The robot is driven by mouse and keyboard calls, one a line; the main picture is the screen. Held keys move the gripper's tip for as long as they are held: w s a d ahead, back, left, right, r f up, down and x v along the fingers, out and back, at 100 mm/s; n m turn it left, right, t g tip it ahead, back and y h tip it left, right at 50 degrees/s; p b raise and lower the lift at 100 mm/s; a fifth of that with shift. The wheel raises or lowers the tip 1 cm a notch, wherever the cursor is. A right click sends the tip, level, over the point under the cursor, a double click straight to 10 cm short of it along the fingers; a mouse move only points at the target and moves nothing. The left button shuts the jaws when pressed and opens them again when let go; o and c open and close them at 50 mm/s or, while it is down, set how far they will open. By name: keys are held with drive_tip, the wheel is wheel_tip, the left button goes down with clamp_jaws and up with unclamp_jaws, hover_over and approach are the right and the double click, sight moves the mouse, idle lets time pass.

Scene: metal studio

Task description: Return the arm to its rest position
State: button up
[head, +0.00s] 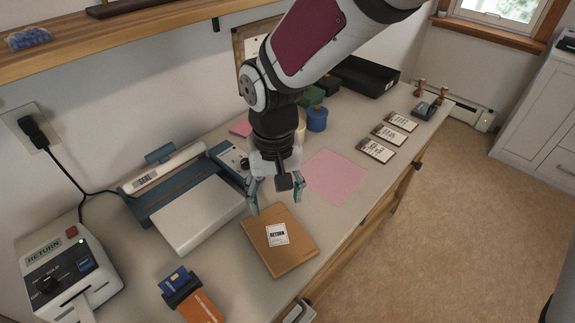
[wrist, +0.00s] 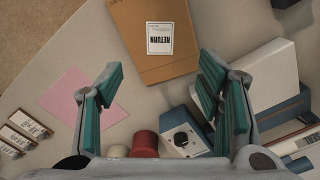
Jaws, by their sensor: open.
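My gripper (head: 273,194) hangs over the bench in the head view, with its fingers pointing down. It is open and empty, just behind a brown package (head: 300,252) with a white RETURN label (head: 277,234). In the wrist view my gripper (wrist: 165,95) shows its two teal-padded fingers wide apart, with nothing between them. The package (wrist: 150,62) lies beyond the fingertips there, its label (wrist: 159,38) facing up. My arm reaches in from the top of the head view and hides part of the bench behind it.
A blue and white sealer (head: 195,212) and a RETURN label printer (head: 70,270) stand at left. An orange tool (head: 197,305) lies in front. A pink sheet (head: 335,176), several cards (head: 376,150) and a black tray (head: 365,77) are on the right. A wooden shelf (head: 130,40) overhangs the back.

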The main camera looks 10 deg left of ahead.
clamp_jaws()
drive_tip(key=shift+f, duration=0.1)
idle(0.9)
drive_tip(key=b, duration=0.3)
hover_over(278, 235)
drive_tip(key=shift+w+a+f, duration=0.1)
drive_tip(key=shift+f, duration=3.4)
drive_tip(key=shift+f+b, duration=1.9)
drive_tip(key=shift+f, duration=0.55)
drive_tip(key=shift+r, duration=0.15)
wheel_tip(278, 235, up, 6)
drive_tip(key=p, duration=0.4)
drive_tip(key=shift+p, duration=0.4)
